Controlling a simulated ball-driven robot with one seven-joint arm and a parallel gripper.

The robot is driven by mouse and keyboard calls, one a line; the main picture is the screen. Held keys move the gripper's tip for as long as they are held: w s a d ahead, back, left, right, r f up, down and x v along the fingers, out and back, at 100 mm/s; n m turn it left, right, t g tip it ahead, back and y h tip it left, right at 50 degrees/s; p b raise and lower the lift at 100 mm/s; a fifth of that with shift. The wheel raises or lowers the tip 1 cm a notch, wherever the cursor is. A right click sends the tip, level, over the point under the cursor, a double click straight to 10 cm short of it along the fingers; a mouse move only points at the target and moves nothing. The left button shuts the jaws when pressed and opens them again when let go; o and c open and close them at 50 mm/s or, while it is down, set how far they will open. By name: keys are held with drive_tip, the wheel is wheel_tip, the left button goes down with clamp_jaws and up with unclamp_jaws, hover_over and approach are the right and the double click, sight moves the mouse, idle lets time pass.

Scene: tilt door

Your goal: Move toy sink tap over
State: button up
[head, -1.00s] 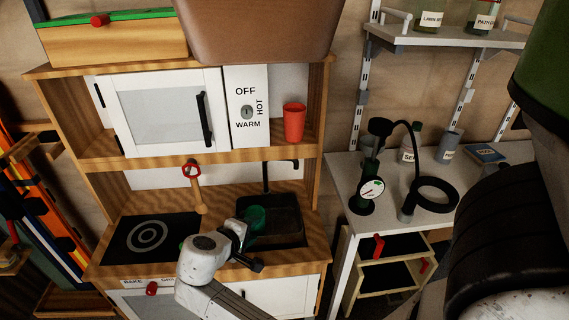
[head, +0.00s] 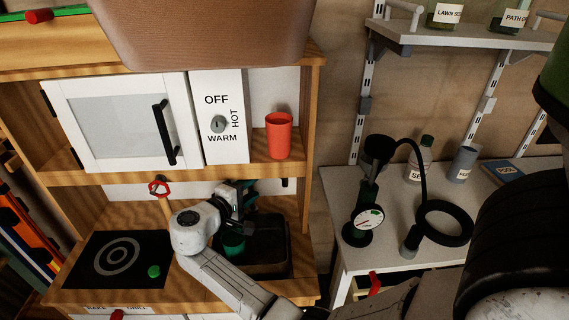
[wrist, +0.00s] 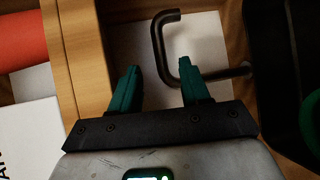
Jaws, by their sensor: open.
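The toy sink tap (wrist: 158,48) is a dark bent tube, clear in the wrist view in front of a pale panel. Its bent end lies between and just beyond the teal fingertips of my gripper (wrist: 158,66). The right finger overlaps part of the tube; I cannot tell whether it touches. My gripper is open, with nothing held. In the head view my gripper (head: 247,190) is above the back of the black sink (head: 270,268) and mostly hides the tap. A green cup (head: 233,243) shows at the sink's left side.
The wooden shelf edge (wrist: 80,60) is close left of my gripper in the wrist view. A red cup (head: 279,136) stands on that shelf. A hotplate (head: 95,262) with a small green object (head: 154,271) is left of the sink. A workbench (head: 400,260) stands right.

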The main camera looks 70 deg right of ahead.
sight(270, 176)
drive_tip(key=x, duration=1.2)
drive_tip(key=shift+a, duration=0.1)
drive_tip(key=shift+c, duration=0.4)
clamp_jaws()
